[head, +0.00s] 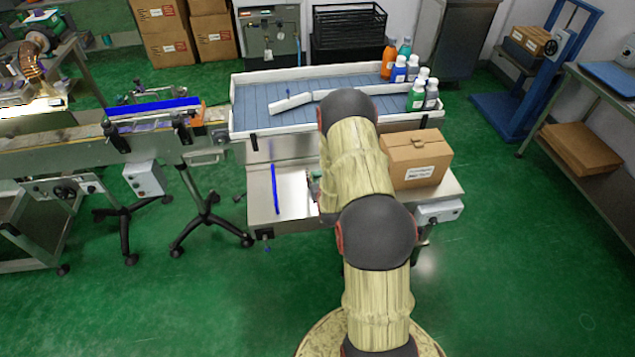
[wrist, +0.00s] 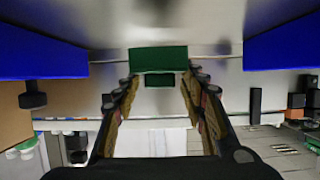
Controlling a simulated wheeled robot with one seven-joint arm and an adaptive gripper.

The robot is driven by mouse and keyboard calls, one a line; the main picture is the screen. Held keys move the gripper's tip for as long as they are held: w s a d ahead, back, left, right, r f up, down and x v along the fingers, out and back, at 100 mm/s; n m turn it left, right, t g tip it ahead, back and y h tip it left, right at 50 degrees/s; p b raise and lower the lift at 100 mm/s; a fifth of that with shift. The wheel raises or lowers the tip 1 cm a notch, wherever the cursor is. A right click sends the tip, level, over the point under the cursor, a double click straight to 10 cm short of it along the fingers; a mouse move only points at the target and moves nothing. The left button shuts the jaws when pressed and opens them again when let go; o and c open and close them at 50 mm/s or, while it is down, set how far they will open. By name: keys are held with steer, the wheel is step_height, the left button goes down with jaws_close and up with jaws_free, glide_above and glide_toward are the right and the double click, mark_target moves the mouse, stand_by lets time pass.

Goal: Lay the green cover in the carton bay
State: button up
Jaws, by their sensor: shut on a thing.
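The green cover (wrist: 158,59) is in the wrist view, a flat green plate with a smaller green block below it. It sits between the fingertips of my gripper (wrist: 160,84), which is shut on it. In the head view my arm hides the cover and most of the gripper, beside the steel table (head: 262,203). A bright metal surface lies beyond the cover in the wrist view. I cannot make out the carton bay for certain.
A blue bar (head: 275,190) is on the steel table, left of my arm. A brown carton (head: 415,158) stands to the right. Behind is a white-walled conveyor (head: 240,98) with several bottles (head: 416,96). Blue blocks (wrist: 40,55) flank the gripper in the wrist view.

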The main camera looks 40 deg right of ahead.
mark_target(317, 181)
steer(key=shift+w+f+b, duration=0.1)
steer(key=shift+f+b, duration=0.45)
steer(key=shift+f, duration=1.1)
steer(key=shift+f, duration=0.15)
steer(key=o, duration=1.1)
steer(key=shift+o, duration=0.2)
